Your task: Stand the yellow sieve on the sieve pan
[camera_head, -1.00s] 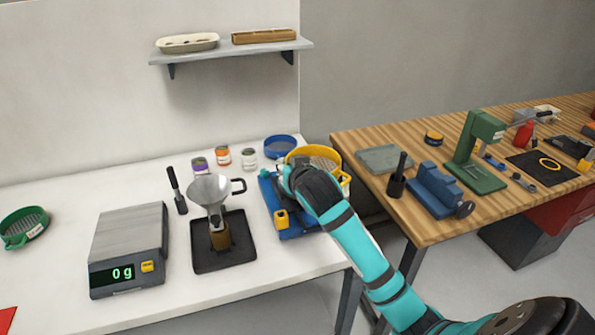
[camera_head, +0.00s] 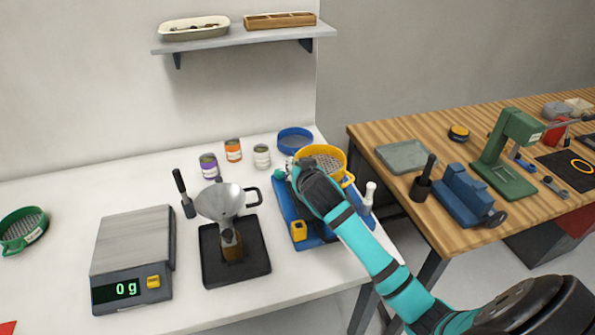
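The yellow sieve (camera_head: 337,158), a round yellow ring with grey mesh, is at the back of the blue machine base (camera_head: 284,212) near the table's right end. My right gripper (camera_head: 287,171) is at the sieve's left side. My own wrist covers its fingers and the sieve's lower front, so I cannot tell if it grips the rim. I also cannot see whether the sieve rests on anything, and no sieve pan is clearly visible beneath it. My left gripper is out of view.
A blue round sieve or pan (camera_head: 295,137) lies just behind, and a white bottle (camera_head: 369,195) stands to the right. Jars (camera_head: 233,150), a funnel stand (camera_head: 207,266), a scale (camera_head: 132,258) and a green sieve (camera_head: 22,232) are left. A wooden bench (camera_head: 375,140) is right.

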